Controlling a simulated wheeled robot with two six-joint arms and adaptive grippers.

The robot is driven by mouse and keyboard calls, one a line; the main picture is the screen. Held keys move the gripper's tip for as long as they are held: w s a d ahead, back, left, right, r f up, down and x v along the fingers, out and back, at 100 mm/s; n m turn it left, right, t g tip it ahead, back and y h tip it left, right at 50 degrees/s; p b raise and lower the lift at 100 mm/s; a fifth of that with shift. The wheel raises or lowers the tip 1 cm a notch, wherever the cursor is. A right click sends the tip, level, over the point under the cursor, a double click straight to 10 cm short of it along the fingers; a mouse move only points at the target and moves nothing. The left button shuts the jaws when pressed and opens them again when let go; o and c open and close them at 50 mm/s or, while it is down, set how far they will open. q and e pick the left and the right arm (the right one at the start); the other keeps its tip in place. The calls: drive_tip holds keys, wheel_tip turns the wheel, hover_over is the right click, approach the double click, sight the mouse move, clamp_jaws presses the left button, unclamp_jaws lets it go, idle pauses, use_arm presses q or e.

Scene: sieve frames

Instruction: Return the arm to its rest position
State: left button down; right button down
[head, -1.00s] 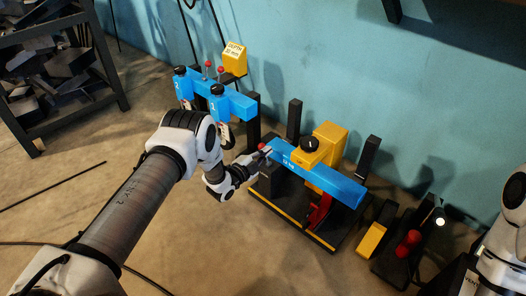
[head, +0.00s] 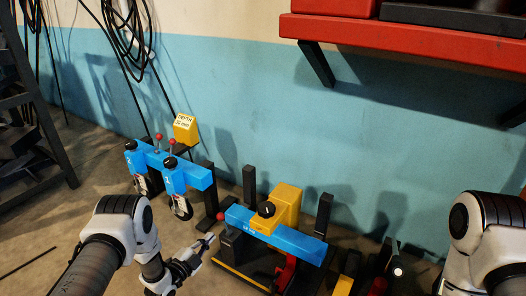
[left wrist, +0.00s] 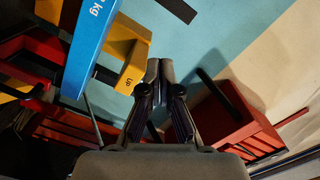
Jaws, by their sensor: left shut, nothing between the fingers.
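My left gripper (head: 207,242) is in the lower left-centre of the head view, at the end of my white and grey left arm. It is shut and empty. Its tip points up and right, near the left end of a blue beam (head: 285,238) with a red knob (head: 221,216). In the left wrist view the closed fingers (left wrist: 160,70) show in the middle with nothing between them. The blue beam (left wrist: 92,40) with "kg" lettering is left of them there. My right arm stands at the right edge of the head view; its gripper is out of frame.
A yellow block (head: 287,203) with a black knob (head: 266,209) sits at the beam. A blue two-station rack (head: 188,172) and a yellow depth sign (head: 185,128) stand left. A red shelf (head: 400,35) juts from the wall. Cables hang upper left.

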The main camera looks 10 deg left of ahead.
use_arm(q)
drive_tip(key=s+d+r+g, duration=0.1)
drive_tip(key=d+r, duration=0.1)
drive_tip(key=d, duration=0.4)
drive_tip(key=s+d+f+n+g+y, duration=0.2)
drive_tip(key=s+f+n+g, duration=0.25)
drive_tip(key=s, duration=0.55)
drive_tip(key=s+a+f+n+g+y, duration=0.15)
drive_tip(key=s+n+g, duration=0.45)
drive_tip(key=s, duration=0.8)
drive_tip(key=s+a+f+n+g+y, duration=0.15)
drive_tip(key=s+n+g, duration=0.4)
drive_tip(key=s, duration=0.85)
wheel_tip(320, 180, up, 39)
drive_tip(key=p, duration=3.8)
drive_tip(key=shift+f+y+p, duration=0.15)
drive_tip(key=shift+y+p, duration=0.15)
drive_tip(key=shift+p, duration=0.05)
drive_tip(key=shift+w, duration=0.1)
